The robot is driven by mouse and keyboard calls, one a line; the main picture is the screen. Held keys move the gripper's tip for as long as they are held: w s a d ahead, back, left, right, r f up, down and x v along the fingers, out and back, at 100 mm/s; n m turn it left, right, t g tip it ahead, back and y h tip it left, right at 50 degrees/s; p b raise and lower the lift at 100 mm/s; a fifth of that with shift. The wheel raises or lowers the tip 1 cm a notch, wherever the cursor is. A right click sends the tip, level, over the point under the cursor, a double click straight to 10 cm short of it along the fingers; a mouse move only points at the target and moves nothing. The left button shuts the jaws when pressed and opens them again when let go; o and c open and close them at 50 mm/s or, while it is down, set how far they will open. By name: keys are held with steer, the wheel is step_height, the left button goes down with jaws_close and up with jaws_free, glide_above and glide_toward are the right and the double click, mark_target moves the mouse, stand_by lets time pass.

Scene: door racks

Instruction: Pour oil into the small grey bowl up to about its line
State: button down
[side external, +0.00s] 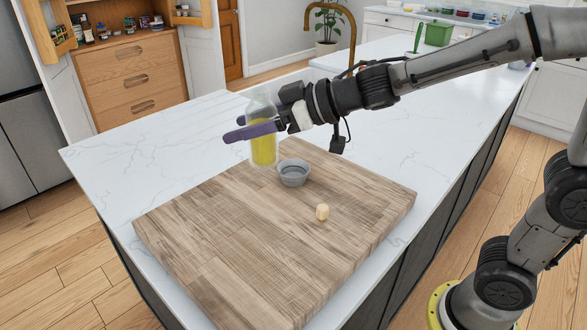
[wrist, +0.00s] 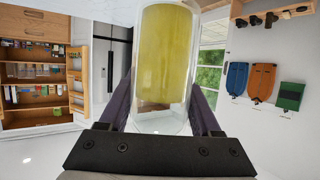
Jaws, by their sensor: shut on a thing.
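A clear glass bottle (side external: 264,150) with yellow oil in it is upright above the back edge of the wooden board. My gripper (side external: 248,132) is shut on the bottle, with its purple fingers around the bottle's sides. In the wrist view the bottle (wrist: 166,60) fills the middle between the two fingers (wrist: 162,108). The small grey bowl (side external: 293,173) stands on the board, just right of and below the bottle in the side view. The bowl's inside looks grey, with no yellow visible. Its line cannot be made out. The bowl is not in the wrist view.
The wooden board (side external: 240,240) lies on a white marble counter (side external: 110,160). A brass tap (side external: 330,12) and a green container (side external: 438,34) are farther back. The board's front and left are clear.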

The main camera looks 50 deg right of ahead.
steer(key=w+d+f+m+t+h, duration=0.2)
steer(key=w+d+f+m+h, duration=0.3)
steer(key=d+f+m+h, duration=0.2)
steer(key=shift+d+f+h, duration=0.55)
steer(key=shift+f+h, duration=0.05)
steer(key=shift+f, duration=0.25)
stand_by(0.5)
steer(key=shift+f, duration=0.1)
steer(key=shift+w+d+f+m+g+y, duration=0.1)
steer(key=shift+d+f+m+g+y, duration=0.1)
steer(key=shift+d+f+m+y, duration=0.45)
steer(key=shift+d+f+m+g+y, duration=0.25)
steer(key=shift+f+m+y, duration=0.15)
steer(key=shift+m+y, duration=0.45)
steer(key=shift+w+d+f+m+g+y, duration=0.15)
steer(key=shift+d+f+m+y, duration=0.35)
steer(key=shift+m, duration=0.4)
steer(key=shift+s+a+f+m+y, duration=0.1)
steer(key=shift+a+f+m+y, duration=0.2)
steer(key=shift+m+y, duration=0.25)
steer(key=shift+a+f+m+y, duration=0.25)
steer(key=shift+m+y, duration=0.1)
steer(key=shift+m, duration=0.2)
stand_by(0.8)
